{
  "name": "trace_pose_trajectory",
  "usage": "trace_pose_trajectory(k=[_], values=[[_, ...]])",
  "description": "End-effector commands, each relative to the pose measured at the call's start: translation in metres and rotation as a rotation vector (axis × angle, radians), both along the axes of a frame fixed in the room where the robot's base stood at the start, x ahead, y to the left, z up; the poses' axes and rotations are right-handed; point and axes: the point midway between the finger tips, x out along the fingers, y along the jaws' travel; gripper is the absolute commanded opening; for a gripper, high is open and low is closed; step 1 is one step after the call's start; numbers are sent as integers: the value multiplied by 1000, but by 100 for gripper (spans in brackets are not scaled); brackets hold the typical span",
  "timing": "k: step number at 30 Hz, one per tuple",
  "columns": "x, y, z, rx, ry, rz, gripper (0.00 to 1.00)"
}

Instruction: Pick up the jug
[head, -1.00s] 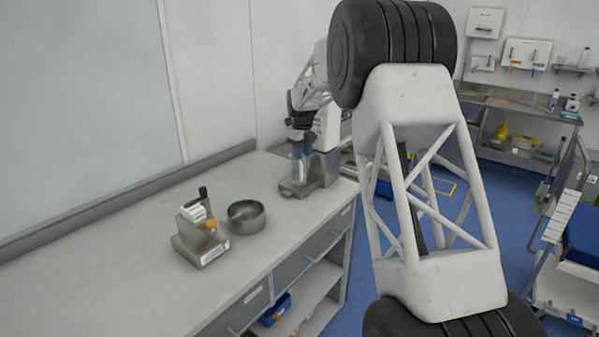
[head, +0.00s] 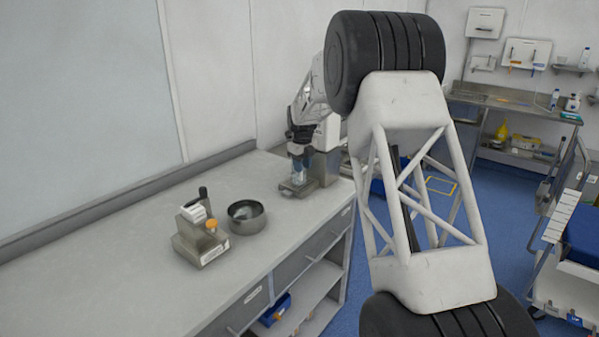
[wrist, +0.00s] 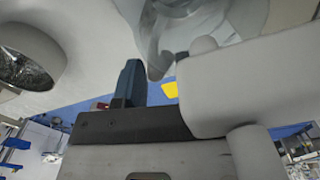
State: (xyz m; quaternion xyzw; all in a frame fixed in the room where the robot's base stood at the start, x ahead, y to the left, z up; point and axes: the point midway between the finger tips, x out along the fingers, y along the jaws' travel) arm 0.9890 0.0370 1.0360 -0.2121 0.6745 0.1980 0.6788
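The jug (head: 298,173) looks clear and bluish in the head view. It stands on a grey metal base at the far end of the counter, small and partly covered by my gripper (head: 300,152), which is directly above and around its top. In the wrist view a clear, glassy body that seems to be the jug (wrist: 182,28) shows at the top. One dark finger of my gripper (wrist: 130,84) is beside it. The other finger is not clearly seen, so I cannot tell whether the fingers touch the jug or how far apart they are.
A metal bowl (head: 246,217) and a small metal stand with white and orange items (head: 201,236) sit nearer on the grey counter (head: 120,275). A wall edges the counter behind. The counter's front left is clear.

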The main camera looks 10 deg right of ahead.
Motion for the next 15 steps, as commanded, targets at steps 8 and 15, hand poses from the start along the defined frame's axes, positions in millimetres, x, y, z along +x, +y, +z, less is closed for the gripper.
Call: trace_pose_trajectory(k=[8, 15], values=[[0, 0, -19, 0, 0, 0, 33], [0, 0, -19, 0, 0, 0, 33]])
